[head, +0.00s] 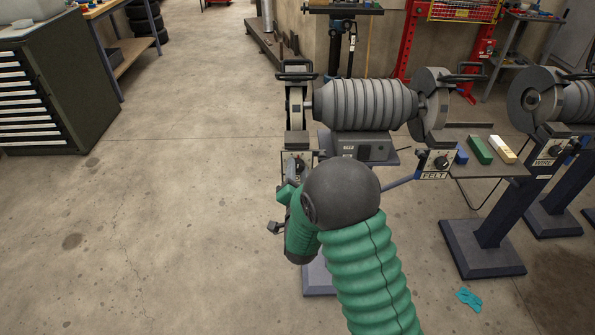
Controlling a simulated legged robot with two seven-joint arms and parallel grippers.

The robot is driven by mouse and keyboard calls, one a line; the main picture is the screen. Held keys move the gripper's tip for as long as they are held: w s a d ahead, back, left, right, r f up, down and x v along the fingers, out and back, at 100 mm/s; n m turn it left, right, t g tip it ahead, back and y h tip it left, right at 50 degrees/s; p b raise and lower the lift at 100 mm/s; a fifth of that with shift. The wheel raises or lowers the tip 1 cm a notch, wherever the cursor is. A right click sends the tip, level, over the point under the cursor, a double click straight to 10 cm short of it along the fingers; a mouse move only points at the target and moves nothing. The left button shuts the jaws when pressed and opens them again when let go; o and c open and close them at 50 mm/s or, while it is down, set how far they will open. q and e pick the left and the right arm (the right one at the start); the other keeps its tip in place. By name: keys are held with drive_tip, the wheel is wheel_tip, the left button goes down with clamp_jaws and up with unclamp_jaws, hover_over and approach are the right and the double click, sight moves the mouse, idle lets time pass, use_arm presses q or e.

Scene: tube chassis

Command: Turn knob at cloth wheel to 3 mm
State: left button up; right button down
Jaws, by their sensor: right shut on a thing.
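The cloth wheel (296,108) is the pale wheel at the left end of the ribbed grey grinder. Below it is a small panel (287,158) with a dark knob (299,166). The panel's label is mostly covered. My right gripper (297,176) reaches up to this knob and is shut on it; its fingertips are largely hidden by my own green-sleeved wrist and black joint. The knob's pointer and scale cannot be read. My left gripper is not in view.
The felt wheel (432,100) and its FELT panel (437,164) are at the grinder's right end. A side shelf (480,170) holds blue, green and pale blocks. A WIRE station (552,152) stands farther right. Floor on the left is clear, up to a drawer cabinet (70,90).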

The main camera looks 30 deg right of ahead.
drive_tip(key=n+p, duration=0.2)
drive_tip(key=n, duration=0.9)
drive_tip(key=shift+a+f, duration=0.1)
drive_tip(key=shift+f, duration=0.05)
idle(0.3)
drive_tip(key=c, duration=1)
unclamp_jaws()
